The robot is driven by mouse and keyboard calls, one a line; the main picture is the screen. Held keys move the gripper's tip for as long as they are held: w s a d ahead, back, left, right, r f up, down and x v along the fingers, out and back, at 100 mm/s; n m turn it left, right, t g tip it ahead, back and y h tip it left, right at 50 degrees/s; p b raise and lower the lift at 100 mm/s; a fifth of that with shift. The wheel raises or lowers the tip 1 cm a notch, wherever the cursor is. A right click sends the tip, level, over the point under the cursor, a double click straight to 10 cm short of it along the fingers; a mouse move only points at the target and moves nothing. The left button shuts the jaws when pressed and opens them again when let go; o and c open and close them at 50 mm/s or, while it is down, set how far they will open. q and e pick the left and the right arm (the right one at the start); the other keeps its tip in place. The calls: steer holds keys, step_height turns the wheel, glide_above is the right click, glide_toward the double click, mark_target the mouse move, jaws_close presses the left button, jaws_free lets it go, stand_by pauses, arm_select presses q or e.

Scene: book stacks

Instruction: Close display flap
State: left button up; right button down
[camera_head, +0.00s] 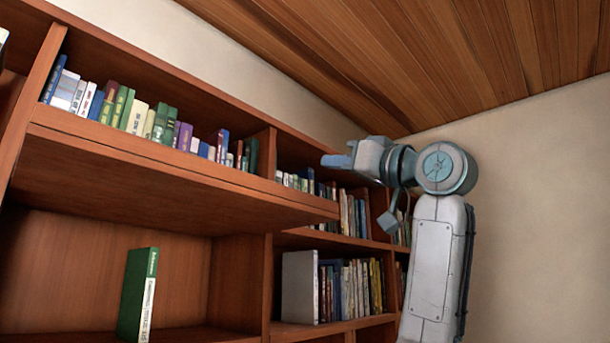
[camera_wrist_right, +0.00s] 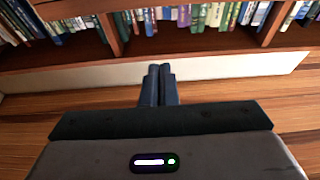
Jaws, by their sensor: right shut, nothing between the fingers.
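The display flap (camera_head: 170,185) is a brown wooden panel in the head view. It is raised and sticks out from the bookcase above an open compartment (camera_head: 90,270). A green book (camera_head: 138,295) stands upright inside that compartment. My right gripper (camera_head: 326,160) is beyond the flap's right end and higher in the picture, in front of the upper right shelf. Its dark blue fingers (camera_wrist_right: 159,72) are together and empty in the right wrist view. I cannot clearly identify the flap in the wrist view. My left gripper is not in view.
A row of books (camera_head: 150,120) fills the shelf above the flap. More books (camera_head: 350,285) stand in the right-hand bays, next to a vertical divider (camera_head: 240,285). A wooden ceiling (camera_head: 450,50) and pale wall (camera_head: 540,200) bound the space around my right arm.

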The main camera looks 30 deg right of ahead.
steer(key=p+x, duration=0.7)
steer(key=x, duration=0.4)
steer(key=f, duration=0.1)
steer(key=f+p, duration=0.1)
steer(key=f, duration=0.2)
steer(key=shift+s+d+f, duration=0.3)
steer(key=shift+d, duration=0.05)
steer(key=shift+a, duration=0.15)
